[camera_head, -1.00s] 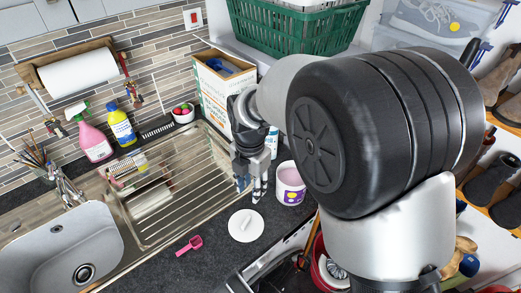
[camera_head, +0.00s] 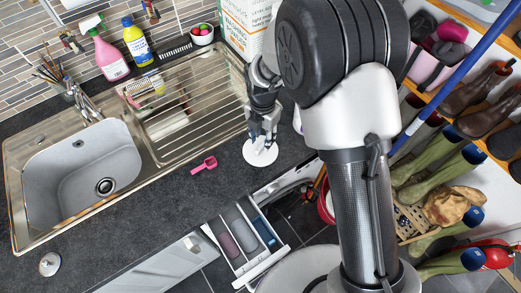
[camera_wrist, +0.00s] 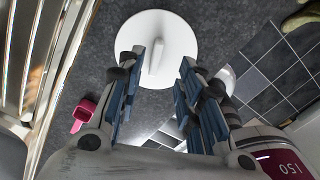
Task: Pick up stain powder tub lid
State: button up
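The stain powder tub lid (camera_head: 260,154) is a white disc with a raised bar handle, lying flat on the dark worktop. It also shows in the wrist view (camera_wrist: 178,38), with its handle roughly between the fingertips. My gripper (camera_head: 262,138) points down just above the lid, and part of the lid is hidden behind it.
A pink scoop (camera_head: 204,164) lies left of the lid. The sink's draining board (camera_head: 190,100) is behind it. An open drawer (camera_head: 243,245) with compartments is in front, below the worktop edge. Boots (camera_head: 430,180) stand at the right. Worktop left of the scoop is clear.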

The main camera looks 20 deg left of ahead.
aim_at(260, 146)
jog(key=f, duration=0.3)
jog(key=f+b, duration=0.1)
jog(key=f, duration=0.1)
jog(key=shift+a, duration=0.3)
jog(key=shift+c, duration=0.5)
grip_shut()
